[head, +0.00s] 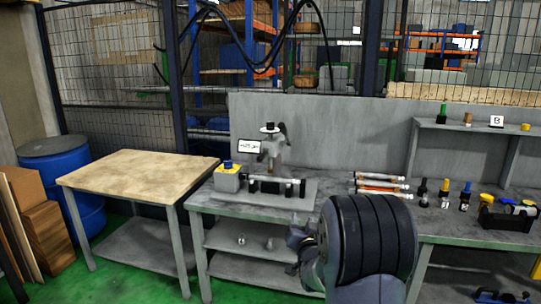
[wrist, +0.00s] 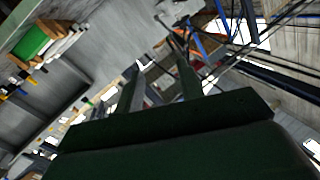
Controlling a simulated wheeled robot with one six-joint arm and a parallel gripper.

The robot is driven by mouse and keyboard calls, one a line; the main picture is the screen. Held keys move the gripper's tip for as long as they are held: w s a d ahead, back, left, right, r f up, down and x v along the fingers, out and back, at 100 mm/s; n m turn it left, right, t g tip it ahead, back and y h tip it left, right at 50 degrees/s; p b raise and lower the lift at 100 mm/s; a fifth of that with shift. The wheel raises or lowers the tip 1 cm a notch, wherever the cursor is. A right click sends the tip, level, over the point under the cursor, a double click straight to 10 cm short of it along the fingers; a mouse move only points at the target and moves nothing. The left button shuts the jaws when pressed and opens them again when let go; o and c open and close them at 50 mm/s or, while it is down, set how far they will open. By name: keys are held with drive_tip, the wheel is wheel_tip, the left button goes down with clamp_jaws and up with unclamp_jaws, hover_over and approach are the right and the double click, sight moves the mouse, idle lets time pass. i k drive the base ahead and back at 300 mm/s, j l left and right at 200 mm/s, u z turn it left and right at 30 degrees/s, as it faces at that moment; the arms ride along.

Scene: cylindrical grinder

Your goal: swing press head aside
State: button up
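My arm's dark ribbed link fills the lower middle of the head view, in front of the bench. My gripper's fingers are not clear there. The gripper appears clear of the press.
Several rods (head: 382,183) and bottles (head: 444,192) are to the right. A wooden-topped table (head: 135,172) is clear at left. A wall panel (head: 340,125) stands behind the bench.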

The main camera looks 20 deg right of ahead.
sight(272, 149)
drive_tip(key=i+j+z, duration=0.15)
drive_tip(key=i, duration=0.3)
drive_tip(key=i+j+z, duration=0.15)
drive_tip(key=i, duration=0.25)
drive_tip(key=i+j+z, duration=0.15)
drive_tip(key=i, duration=0.25)
drive_tip(key=i+j, duration=0.1)
drive_tip(key=j, duration=0.2)
drive_tip(key=i+j, duration=0.15)
drive_tip(key=j, duration=0.2)
drive_tip(key=i+j+z, duration=0.1)
drive_tip(key=j, duration=0.2)
